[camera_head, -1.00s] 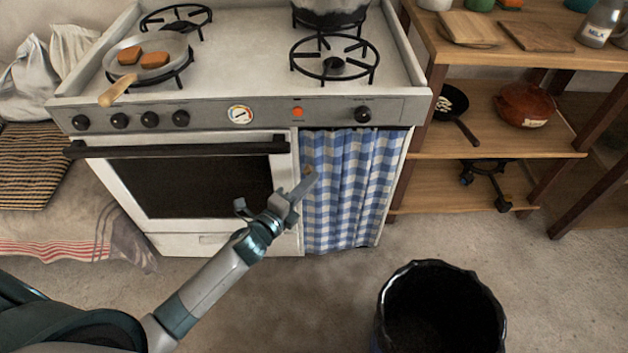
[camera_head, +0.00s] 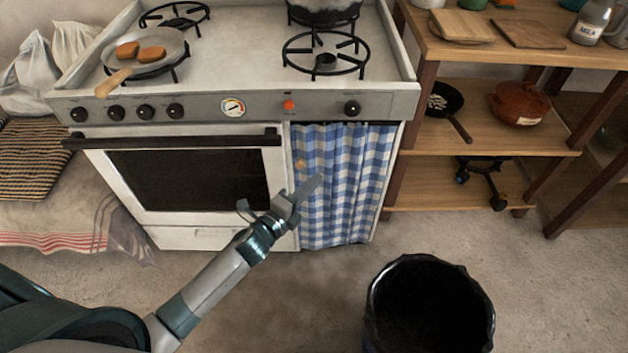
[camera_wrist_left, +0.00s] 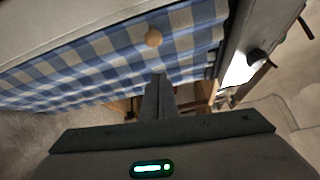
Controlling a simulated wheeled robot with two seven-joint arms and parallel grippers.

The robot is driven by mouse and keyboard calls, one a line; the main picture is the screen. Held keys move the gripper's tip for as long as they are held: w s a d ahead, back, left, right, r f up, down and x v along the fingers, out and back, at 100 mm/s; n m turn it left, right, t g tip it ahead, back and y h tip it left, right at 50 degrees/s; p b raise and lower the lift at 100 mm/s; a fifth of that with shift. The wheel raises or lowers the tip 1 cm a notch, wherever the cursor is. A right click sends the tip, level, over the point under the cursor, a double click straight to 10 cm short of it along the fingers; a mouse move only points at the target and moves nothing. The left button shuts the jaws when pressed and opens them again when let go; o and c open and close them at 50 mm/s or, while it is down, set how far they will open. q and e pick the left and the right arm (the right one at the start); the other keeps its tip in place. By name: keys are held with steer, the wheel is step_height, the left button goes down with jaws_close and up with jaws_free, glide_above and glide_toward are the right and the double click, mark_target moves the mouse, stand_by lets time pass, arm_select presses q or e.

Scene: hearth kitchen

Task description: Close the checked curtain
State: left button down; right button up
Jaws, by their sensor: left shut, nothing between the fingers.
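The blue-and-white checked curtain (camera_head: 345,185) hangs under the right part of the stove and spans the opening from the oven's side to the stove's right edge. A round wooden knob (camera_head: 300,164) sits near its left edge; the knob also shows in the left wrist view (camera_wrist_left: 153,38). My left gripper (camera_head: 314,184) is shut and empty. In the head view its tip overlaps the left part of the curtain, just below and right of the knob. In the left wrist view the shut fingers (camera_wrist_left: 157,85) point toward the cloth below the knob. My right gripper is in no view.
The oven door (camera_head: 190,180) with its dark handle (camera_head: 170,143) is left of the curtain. A black bin (camera_head: 430,310) stands on the floor in front at the right. Wooden shelves (camera_head: 490,143) stand right of the stove. Clear floor lies between bin and stove.

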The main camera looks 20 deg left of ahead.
arm_select(q)
steer(key=v, duration=0.8)
steer(key=shift+s, duration=0.2)
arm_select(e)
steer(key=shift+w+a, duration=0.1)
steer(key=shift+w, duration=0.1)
arm_select(q)
steer(key=shift+a, duration=0.1)
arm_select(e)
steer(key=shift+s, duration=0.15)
